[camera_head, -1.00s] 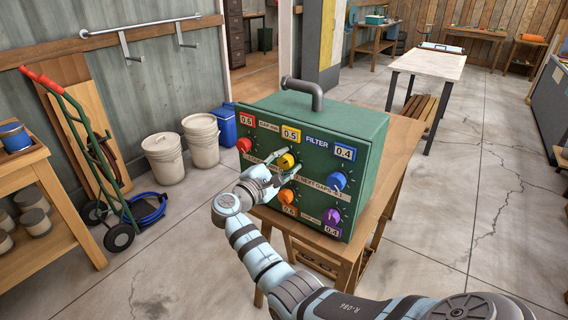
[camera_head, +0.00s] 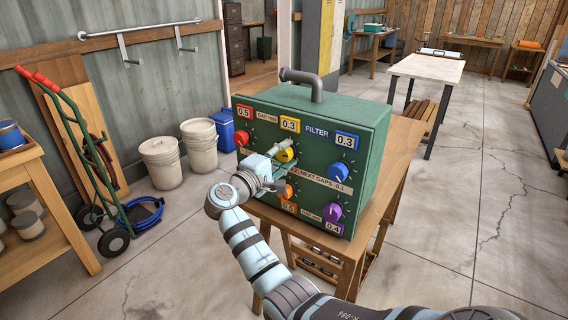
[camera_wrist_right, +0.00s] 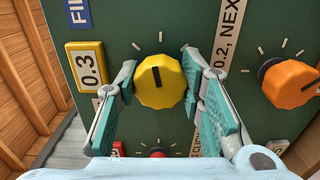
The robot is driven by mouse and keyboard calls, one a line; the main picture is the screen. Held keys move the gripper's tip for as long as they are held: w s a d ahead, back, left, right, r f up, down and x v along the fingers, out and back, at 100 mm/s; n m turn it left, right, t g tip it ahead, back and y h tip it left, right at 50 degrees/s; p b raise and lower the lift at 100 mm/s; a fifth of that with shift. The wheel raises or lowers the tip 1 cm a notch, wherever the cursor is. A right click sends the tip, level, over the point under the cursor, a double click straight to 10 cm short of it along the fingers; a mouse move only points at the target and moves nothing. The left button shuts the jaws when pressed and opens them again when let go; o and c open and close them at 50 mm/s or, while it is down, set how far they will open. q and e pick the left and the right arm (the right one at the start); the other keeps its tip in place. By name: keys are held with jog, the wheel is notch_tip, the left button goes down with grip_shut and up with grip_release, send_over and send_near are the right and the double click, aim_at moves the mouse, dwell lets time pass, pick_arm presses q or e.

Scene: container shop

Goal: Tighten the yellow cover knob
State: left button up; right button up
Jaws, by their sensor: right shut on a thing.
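The yellow knob (camera_head: 285,155) is on the front of a green box (camera_head: 335,112) on a wooden table. My right gripper (camera_head: 279,157) is shut on the yellow knob; its arm comes up from the lower right. In the right wrist view the fingers (camera_wrist_right: 159,85) stand on either side of the yellow knob (camera_wrist_right: 160,82), whose dark pointer mark shows. The yellow display (camera_head: 290,124) reads 0.3; it also shows in the wrist view (camera_wrist_right: 87,68). My left gripper is not in view.
A red knob (camera_head: 242,137), a blue knob (camera_head: 338,172), an orange knob (camera_head: 286,191) and a purple knob (camera_head: 333,213) surround the yellow one. The orange knob is close to my right gripper. A grey pipe handle (camera_head: 305,80) tops the box. Open floor lies to the right.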

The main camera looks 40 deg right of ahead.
jog(key=shift+f+m+b, duration=0.15)
jog(key=shift+m+b, duration=0.7)
jog(key=shift+m, duration=0.15)
jog(key=o, duration=1.2)
jog(key=shift+w, duration=0.1)
jog(key=shift+a, duration=0.1)
jog(key=v, duration=0.7)
jog(key=shift+a, duration=0.2)
